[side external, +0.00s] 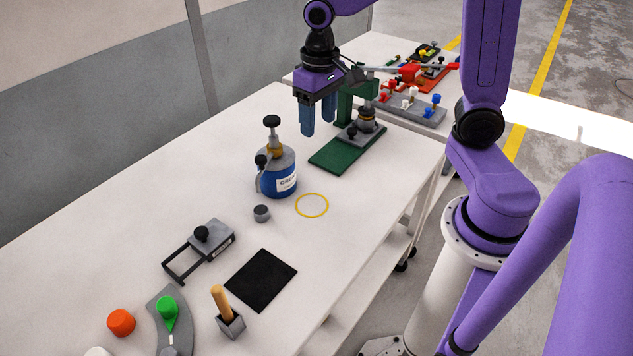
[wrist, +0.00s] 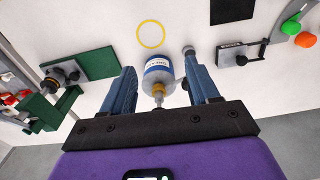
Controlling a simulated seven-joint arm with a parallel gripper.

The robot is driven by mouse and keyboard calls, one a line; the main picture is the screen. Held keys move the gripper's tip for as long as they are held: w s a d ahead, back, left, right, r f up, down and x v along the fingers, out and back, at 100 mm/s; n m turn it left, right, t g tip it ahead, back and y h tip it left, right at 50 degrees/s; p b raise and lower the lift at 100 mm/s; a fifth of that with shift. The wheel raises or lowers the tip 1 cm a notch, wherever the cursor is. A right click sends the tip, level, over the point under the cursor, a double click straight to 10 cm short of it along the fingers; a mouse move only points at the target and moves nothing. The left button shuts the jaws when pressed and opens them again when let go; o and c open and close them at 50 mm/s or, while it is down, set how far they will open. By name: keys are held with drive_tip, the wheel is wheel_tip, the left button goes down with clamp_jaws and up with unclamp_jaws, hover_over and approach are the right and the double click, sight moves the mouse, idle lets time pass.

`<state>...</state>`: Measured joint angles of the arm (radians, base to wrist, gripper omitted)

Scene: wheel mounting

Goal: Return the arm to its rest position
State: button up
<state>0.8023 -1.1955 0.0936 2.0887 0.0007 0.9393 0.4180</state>
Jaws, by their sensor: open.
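My gripper (side external: 319,115) has blue fingers and a purple body. It hangs above the white table, fingers pointing down, near the green stand and behind the blue canister in the side view. In the wrist view my gripper (wrist: 163,92) is open, with nothing between its fingertips. The blue and grey canister (side external: 278,172) with a white label stands upright on the table, apart from the fingers. It shows beyond and between the fingers in the wrist view (wrist: 158,68).
A green stand (side external: 340,150) with a wheel-like part is close to my gripper. A yellow ring (side external: 312,205), grey knob (side external: 262,213), black mat (side external: 261,280), sliding frame (side external: 212,238) and wooden-handled holder (side external: 231,322) lie nearer. Coloured fixtures (side external: 412,108) crowd the far table.

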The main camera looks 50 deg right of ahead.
drive_tip(key=s+a+n, duration=0.2)
drive_tip(key=s+n, duration=0.4)
drive_tip(key=s, duration=0.4)
drive_tip(key=s+a+n, duration=0.1)
drive_tip(key=s+n, duration=0.5)
drive_tip(key=s, duration=0.4)
drive_tip(key=shift+a+f+n, duration=0.3)
drive_tip(key=shift+a+n, duration=0.05)
drive_tip(key=shift+n, duration=0.05)
